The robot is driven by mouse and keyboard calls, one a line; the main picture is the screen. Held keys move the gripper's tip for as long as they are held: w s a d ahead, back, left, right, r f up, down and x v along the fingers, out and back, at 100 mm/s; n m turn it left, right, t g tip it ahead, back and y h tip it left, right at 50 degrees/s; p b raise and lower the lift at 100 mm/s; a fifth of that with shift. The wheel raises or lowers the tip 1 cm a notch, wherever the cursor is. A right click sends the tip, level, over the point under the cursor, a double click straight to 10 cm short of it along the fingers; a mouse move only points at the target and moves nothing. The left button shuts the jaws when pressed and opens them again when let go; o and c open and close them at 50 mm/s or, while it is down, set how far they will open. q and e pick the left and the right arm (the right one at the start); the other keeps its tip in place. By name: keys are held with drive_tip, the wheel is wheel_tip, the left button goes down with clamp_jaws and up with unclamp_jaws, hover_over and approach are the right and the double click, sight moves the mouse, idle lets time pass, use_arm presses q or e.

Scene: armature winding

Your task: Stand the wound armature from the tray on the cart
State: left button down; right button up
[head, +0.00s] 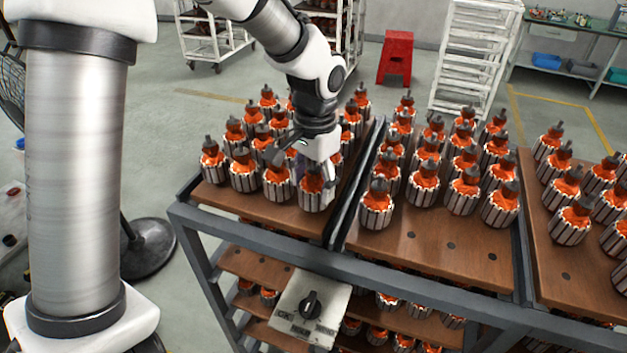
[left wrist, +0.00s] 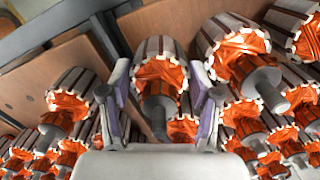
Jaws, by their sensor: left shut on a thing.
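My left gripper (head: 318,172) points down over the front right corner of the cart's left wooden board (head: 265,212). It is shut on a wound armature (head: 312,195), which has a striped core and orange windings. This armature is upright, at the right end of the front row, and its base looks level with its neighbours; I cannot tell whether it bears on the board. In the left wrist view the armature (left wrist: 160,75) sits between the two fingers (left wrist: 160,100). My right gripper is not in view. I cannot make out a separate tray.
Many similar armatures stand close by on the left, middle (head: 430,245) and right boards (head: 560,265). The cart's dark frame (head: 255,238) runs along the front. A plate with a black knob (head: 310,305) is at the front. A red step stool (head: 395,58) and white racks stand behind.

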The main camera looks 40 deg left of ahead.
use_arm(q)
drive_tip(key=shift+c, duration=0.9)
unclamp_jaws()
drive_tip(key=r, duration=1.2)
drive_tip(key=shift+w, duration=0.25)
wheel_tip(320, 180, up, 12)
drive_tip(key=shift+w, duration=0.25)
drive_tip(key=shift+f, duration=0.1)
